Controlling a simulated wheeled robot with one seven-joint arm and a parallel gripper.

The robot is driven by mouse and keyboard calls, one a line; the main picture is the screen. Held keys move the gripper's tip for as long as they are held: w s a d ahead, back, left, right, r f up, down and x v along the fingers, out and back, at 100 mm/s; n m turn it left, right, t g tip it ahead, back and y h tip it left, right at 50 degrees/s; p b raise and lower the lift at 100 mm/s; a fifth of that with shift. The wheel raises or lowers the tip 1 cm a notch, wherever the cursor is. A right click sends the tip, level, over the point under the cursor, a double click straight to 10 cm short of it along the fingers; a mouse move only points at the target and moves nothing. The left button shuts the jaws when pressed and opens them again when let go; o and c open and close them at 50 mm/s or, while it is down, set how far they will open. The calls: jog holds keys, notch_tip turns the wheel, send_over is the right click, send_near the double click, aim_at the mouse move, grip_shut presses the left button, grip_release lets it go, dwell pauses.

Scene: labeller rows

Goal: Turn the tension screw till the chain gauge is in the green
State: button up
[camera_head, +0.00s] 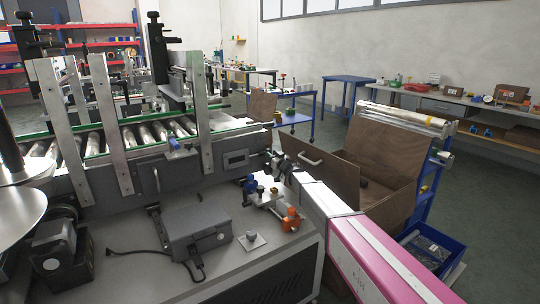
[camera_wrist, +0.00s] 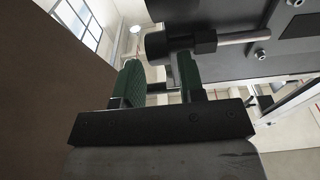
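In the wrist view a dark round knob with a collar (camera_wrist: 157,43) and a silver rod, likely the tension screw, lies along a dark machine wall. My gripper (camera_wrist: 160,72) has its two green-padded fingers apart, with the knob just beyond or between the tips; I cannot tell whether they touch. In the head view my gripper (camera_head: 276,163) is at the right end of the grey labeller (camera_head: 195,168), and the screw is hard to make out behind it. A small dark framed window (camera_head: 236,158) on the labeller's side may be the chain gauge; no pointer or green shows.
A brown open crate (camera_head: 385,170) stands close right of the arm. A brown panel (camera_wrist: 50,100) fills the wrist view's left.

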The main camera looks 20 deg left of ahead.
jog(key=v, duration=0.8)
jog(key=shift+s+f, duration=0.1)
jog(key=shift+g+h, duration=0.4)
jog(key=shift+h, duration=0.1)
jog(key=x, duration=0.3)
jog(key=r+x, duration=0.1)
jog(key=x, duration=0.3)
jog(key=r+x, duration=0.1)
jog(key=x, duration=0.2)
jog(key=shift+w+a+r, duration=0.1)
jog(key=shift+w+a, duration=0.1)
jog(key=shift+w, duration=0.15)
jog(key=shift+c, duration=0.3)
jog(key=c, duration=0.6)
